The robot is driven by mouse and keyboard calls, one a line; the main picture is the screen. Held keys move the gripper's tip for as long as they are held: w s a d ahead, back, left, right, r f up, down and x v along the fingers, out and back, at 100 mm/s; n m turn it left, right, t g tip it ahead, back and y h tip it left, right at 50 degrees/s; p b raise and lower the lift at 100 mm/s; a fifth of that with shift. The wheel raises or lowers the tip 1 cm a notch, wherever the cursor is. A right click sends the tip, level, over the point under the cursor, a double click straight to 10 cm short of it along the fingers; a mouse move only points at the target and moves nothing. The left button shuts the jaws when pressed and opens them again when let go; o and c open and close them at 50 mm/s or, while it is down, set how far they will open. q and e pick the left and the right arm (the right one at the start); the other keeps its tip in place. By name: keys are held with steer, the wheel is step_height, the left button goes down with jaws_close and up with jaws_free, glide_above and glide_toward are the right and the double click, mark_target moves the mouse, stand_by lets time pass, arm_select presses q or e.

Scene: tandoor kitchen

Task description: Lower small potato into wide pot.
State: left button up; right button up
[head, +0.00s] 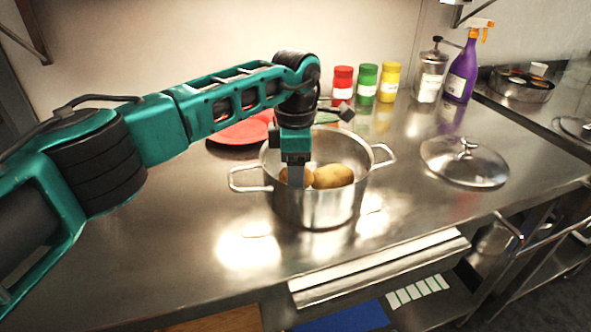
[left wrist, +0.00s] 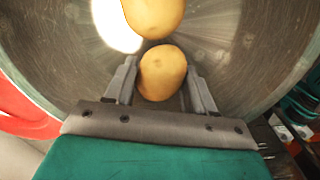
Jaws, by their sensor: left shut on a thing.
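The wide pot (head: 318,208) is steel with two side handles and stands on the steel counter. My left gripper (head: 296,180) reaches down inside the pot from above. It is shut on a small potato (head: 308,177), which also shows between the fingers in the left wrist view (left wrist: 162,74). A second potato (head: 334,176) lies in the pot just right of the held one; it shows beyond the fingers in the left wrist view (left wrist: 153,15). Whether the held potato touches the pot floor cannot be told. My right gripper is not in view.
A red plate (head: 240,132) lies behind the pot at left. A steel lid (head: 465,160) lies at right. Red (head: 342,86), green (head: 366,85) and yellow (head: 389,83) jars, a grinder (head: 430,77) and a purple spray bottle (head: 463,72) stand behind. The counter front-left is clear.

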arm_select(q)
steer(key=shift+f+b, duration=0.7)
steer(key=shift+f, duration=0.35)
stand_by(0.4)
steer(key=o, duration=1.1)
steer(key=shift+o, duration=0.2)
